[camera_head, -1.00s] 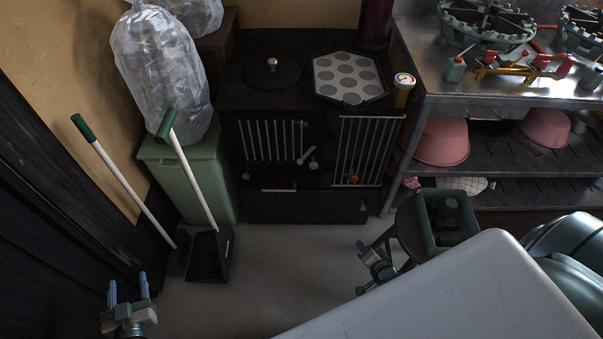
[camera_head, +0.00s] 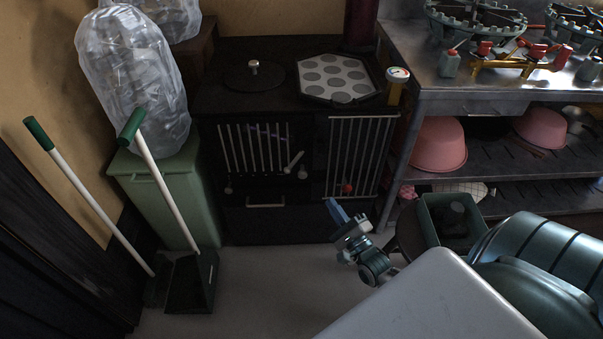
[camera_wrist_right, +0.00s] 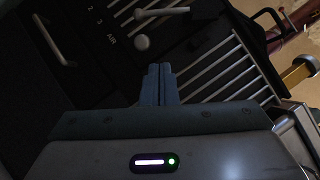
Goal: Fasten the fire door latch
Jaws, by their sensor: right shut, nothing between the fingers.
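The dark stove (camera_head: 265,225) stands against the back wall. Its fire door (camera_head: 222,150), on the left of its front, has upright pale bars and looks about flush. A pale latch lever (camera_head: 294,160) sits at the door's right edge, tilted, with a round knob (camera_head: 302,173) just below it. In the right wrist view the lever (camera_wrist_right: 162,12) and the knob (camera_wrist_right: 141,41) lie beyond my fingertips. My right gripper (camera_head: 334,207) is shut and empty, low in front of the stove, right of and below the latch, apart from it. My left gripper is out of view.
A barred rack (camera_head: 355,140) with a red knob (camera_head: 347,188) is right of the latch. A green bin (camera_head: 160,200), broom and dustpan (camera_head: 190,285) stand left. A stool with a green box (camera_head: 450,220) and a metal bench (camera_head: 480,95) are right. Floor before the stove is clear.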

